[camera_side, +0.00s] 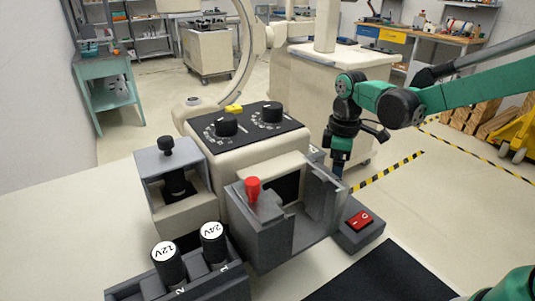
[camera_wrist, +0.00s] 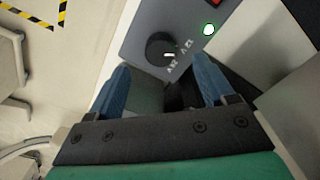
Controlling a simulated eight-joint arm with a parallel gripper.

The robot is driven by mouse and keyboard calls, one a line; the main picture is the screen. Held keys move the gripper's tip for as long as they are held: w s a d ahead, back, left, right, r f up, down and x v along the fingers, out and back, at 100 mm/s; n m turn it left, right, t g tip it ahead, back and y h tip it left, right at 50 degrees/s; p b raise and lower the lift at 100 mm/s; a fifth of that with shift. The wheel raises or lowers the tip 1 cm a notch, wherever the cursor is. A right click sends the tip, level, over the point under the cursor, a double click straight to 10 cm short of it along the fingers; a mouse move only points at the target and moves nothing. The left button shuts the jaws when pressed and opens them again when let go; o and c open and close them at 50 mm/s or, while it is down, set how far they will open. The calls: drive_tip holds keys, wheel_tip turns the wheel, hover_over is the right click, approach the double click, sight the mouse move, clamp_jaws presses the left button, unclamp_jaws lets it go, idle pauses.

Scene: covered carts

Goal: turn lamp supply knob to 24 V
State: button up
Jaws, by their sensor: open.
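In the wrist view a round black knob (camera_wrist: 160,48) with a short white pointer mark sits on a grey panel (camera_wrist: 185,18). In the side view my gripper (camera_side: 339,172) hangs at the right flank of the beige cart; this knob cannot be made out there.
The side view shows a top panel with two black dial knobs (camera_side: 227,125), a red-handled part (camera_side: 252,188) in a grey bay, and a red switch (camera_side: 360,220). Black cylinders marked 12V (camera_side: 165,262) and 24V (camera_side: 212,242) stand in a front tray.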

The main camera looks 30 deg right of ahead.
drive_tip(key=shift+f, duration=2.2)
clamp_jaws()
drive_tip(key=shift+m, duration=0.3)
drive_tip(key=m, duration=0.5)
drive_tip(key=shift+m, duration=0.3)
drive_tip(key=m, duration=0.5)
drive_tip(key=shift+m, duration=0.3)
